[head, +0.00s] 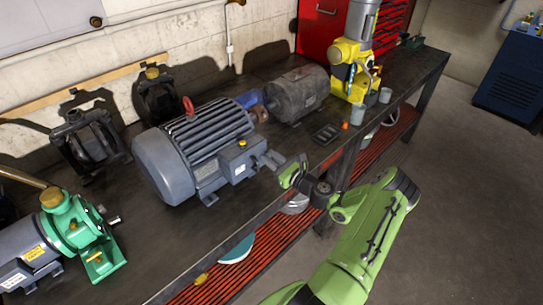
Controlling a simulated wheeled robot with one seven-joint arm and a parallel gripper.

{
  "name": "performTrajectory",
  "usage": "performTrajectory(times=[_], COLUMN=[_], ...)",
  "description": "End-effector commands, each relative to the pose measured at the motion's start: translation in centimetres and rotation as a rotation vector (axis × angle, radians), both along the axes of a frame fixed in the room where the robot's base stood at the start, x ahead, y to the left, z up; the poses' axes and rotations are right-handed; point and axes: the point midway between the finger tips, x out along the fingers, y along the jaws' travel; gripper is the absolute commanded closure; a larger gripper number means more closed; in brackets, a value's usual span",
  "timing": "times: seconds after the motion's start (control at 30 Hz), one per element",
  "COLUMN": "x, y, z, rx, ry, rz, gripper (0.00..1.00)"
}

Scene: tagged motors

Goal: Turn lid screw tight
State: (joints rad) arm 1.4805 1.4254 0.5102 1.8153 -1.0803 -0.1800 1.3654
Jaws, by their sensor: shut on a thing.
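The big grey motor (200,150) with a red lifting eye stands on the dark workbench. On its right side is a grey terminal box (236,160) with a small yellow-brass spot on top, which may be a screw (243,143). A pale tag (240,170) sits on the box's front. My gripper (267,160) reaches in from the right, close beside the box. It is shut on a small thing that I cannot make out. Whether it touches the box is too small to tell.
A second grey motor (297,94) stands behind, with a dark tray (327,133) and grey cups (357,114) to the right. A green pump (85,235) is at front left. The bench's front edge (250,228) runs below my wrist. Bare bench lies left of the edge.

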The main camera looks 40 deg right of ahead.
Motion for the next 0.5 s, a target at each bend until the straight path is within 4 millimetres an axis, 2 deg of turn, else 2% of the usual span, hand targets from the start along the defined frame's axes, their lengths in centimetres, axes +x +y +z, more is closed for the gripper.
performTrajectory(times=[0.5], x=[-0.23], y=[-0.04], z=[-0.39], rx=[0.491], ry=[0.027], rz=[-0.004], gripper=[1.0])
